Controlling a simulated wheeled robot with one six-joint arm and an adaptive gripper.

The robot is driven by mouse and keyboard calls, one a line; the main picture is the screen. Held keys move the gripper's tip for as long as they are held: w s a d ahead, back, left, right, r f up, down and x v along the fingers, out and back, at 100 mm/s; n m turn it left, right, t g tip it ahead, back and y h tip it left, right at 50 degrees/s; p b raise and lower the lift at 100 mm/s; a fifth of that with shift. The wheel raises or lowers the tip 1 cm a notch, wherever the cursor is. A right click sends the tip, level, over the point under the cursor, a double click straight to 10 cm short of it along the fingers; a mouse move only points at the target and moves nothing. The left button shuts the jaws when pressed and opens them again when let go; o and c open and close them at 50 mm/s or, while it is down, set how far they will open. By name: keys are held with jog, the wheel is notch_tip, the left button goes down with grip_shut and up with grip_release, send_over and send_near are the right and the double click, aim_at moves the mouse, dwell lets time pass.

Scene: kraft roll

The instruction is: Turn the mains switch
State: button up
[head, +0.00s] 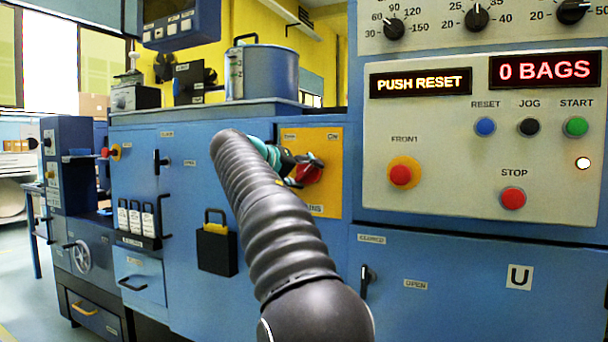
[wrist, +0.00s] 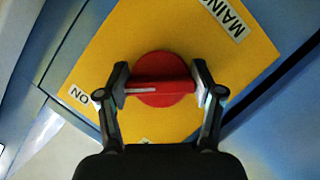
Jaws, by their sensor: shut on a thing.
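The mains switch is a red rotary knob (head: 310,171) on a yellow plate (head: 325,200) on the blue machine front. In the wrist view the red knob (wrist: 160,80) has a raised grip bar with a pale line along its left half, pointing toward the ON label (wrist: 79,98). My gripper (wrist: 162,88) is shut on this bar, one finger at each end. In the head view my gripper (head: 290,165) reaches the knob from the left, and my arm hides part of the plate. The MAINS label (wrist: 227,17) shows upper right in the wrist view.
Right of the plate is a control panel (head: 440,140) with displays reading PUSH RESET and 0 BAGS, and several buttons. A black padlock-like box (head: 216,252) hangs on the blue door left of my arm. A blue pot (head: 262,73) stands on top of the machine.

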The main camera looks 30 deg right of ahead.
jog(key=shift+d, duration=0.1)
jog(key=o, duration=1.1)
jog(key=shift+d, duration=0.1)
jog(key=shift+o, duration=0.2)
jog(key=shift+s+a, duration=0.1)
jog(key=shift+a, duration=0.25)
jog(key=v, duration=1.1)
jog(key=shift+a+r, duration=0.2)
jog(key=shift+a, duration=0.05)
